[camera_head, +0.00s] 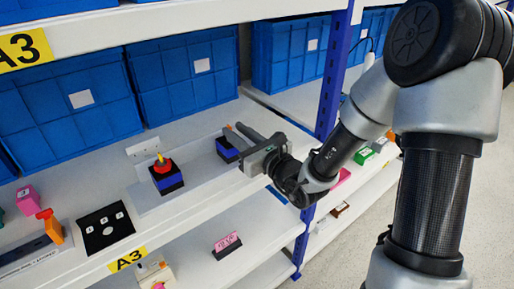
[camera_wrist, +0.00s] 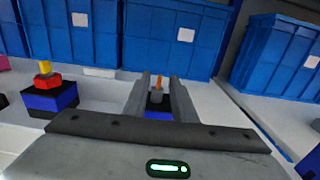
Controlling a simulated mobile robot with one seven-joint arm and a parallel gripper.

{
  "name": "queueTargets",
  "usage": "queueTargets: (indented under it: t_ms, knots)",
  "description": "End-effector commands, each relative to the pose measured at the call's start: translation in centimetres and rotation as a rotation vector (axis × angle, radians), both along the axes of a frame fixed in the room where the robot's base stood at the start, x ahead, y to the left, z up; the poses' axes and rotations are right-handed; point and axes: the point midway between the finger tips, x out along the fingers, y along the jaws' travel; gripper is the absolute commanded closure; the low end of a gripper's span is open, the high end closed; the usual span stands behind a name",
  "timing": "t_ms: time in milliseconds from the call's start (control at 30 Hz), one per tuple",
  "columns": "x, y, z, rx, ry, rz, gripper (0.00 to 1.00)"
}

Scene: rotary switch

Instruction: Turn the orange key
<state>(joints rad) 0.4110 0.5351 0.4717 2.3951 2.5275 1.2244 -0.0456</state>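The orange key (camera_wrist: 158,84) stands upright on a grey round switch top in the wrist view. Below it is a black and blue switch box (camera_wrist: 157,114), which also shows in the head view (camera_head: 226,152), partly hidden by my gripper. My gripper (camera_head: 236,130) is open, with its fingers pointing at the switch. In the wrist view, the two fingers (camera_wrist: 159,88) appear on either side of the key with gaps. I cannot tell whether the fingertips have reached the key's depth. In the head view the key is mostly hidden by the fingers.
A red switch with a yellow knob (camera_head: 163,164) on a blue and black box stands to the left on the same white shelf (camera_head: 190,200). Blue crates (camera_head: 180,78) line the back. A black socket panel (camera_head: 105,228) lies further left. A blue upright post (camera_head: 333,75) stands right of the switch.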

Motion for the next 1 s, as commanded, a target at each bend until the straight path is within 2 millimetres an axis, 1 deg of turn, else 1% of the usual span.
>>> queueTargets:
  t_ms: [33, 133, 200, 267, 300, 433, 800, 1000]
  knots:
    - [-1.1, -0.8, 0.0, -0.001, 0.000, -0.002, 0.76]
    - [-3.2, -2.3, 0.0, -0.001, 0.002, -0.003, 0.76]
    - [-4.6, -3.3, 0.4, 0.000, 0.006, -0.004, 0.76]
    - [-5.9, -4.0, 0.5, 0.003, 0.007, -0.004, 0.76]
    - [-5.8, -4.0, 0.9, 0.005, 0.007, 0.000, 0.76]
    - [-6.0, -4.4, 1.0, 0.005, 0.006, 0.003, 0.76]
    - [-7.5, -5.2, 0.5, 0.002, 0.004, 0.001, 0.76]
    - [-8.0, -5.4, 0.1, 0.001, 0.001, 0.001, 0.76]
